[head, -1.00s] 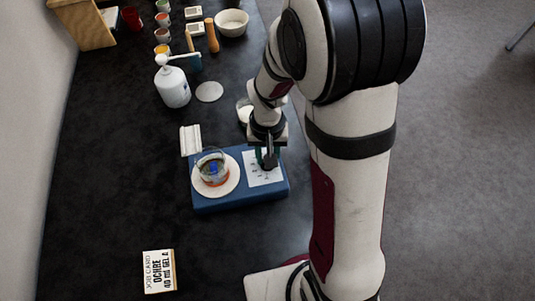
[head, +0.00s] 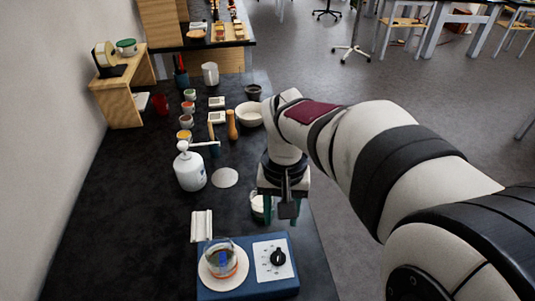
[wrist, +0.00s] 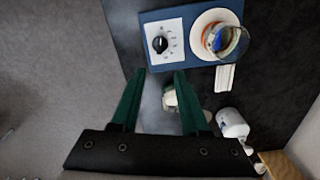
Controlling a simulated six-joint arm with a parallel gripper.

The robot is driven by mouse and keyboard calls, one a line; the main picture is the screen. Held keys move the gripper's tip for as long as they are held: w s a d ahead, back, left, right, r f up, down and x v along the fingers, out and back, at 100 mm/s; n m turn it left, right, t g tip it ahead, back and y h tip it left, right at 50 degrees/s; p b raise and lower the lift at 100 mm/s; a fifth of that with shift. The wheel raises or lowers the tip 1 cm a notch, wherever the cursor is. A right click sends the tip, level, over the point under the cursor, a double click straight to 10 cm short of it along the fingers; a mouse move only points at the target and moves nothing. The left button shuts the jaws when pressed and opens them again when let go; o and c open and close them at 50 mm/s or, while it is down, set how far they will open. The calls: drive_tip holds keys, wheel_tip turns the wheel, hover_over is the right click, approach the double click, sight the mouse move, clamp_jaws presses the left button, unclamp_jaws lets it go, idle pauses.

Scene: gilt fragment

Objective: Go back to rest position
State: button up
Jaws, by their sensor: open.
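My gripper (head: 282,211) is raised above the right edge of the dark bench in the head view, beyond the blue hot plate. In the wrist view its two green fingers (wrist: 156,100) are spread apart with nothing between them. The blue hot plate (head: 215,291) has a black knob (head: 278,257) on a white panel and a round white plate at left. A glass beaker (head: 221,260) with orange and blue in it stands on that round plate. The beaker also shows in the wrist view (wrist: 228,40). My gripper touches none of these.
A glass vessel with white contents (head: 257,204) stands just behind my gripper. A white pump bottle (head: 189,170), a grey disc (head: 225,178) and a white ridged block (head: 201,225) are to the left. A white bowl (head: 249,115) stands farther back.

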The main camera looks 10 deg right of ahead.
drive_tip(key=shift+r, duration=0.35)
drive_tip(key=s+a+f+m+y, duration=0.1)
drive_tip(key=s+m, duration=0.1)
drive_tip(key=s, duration=1.6)
drive_tip(key=shift+a+m+y, duration=0.25)
drive_tip(key=shift+m+y, duration=0.15)
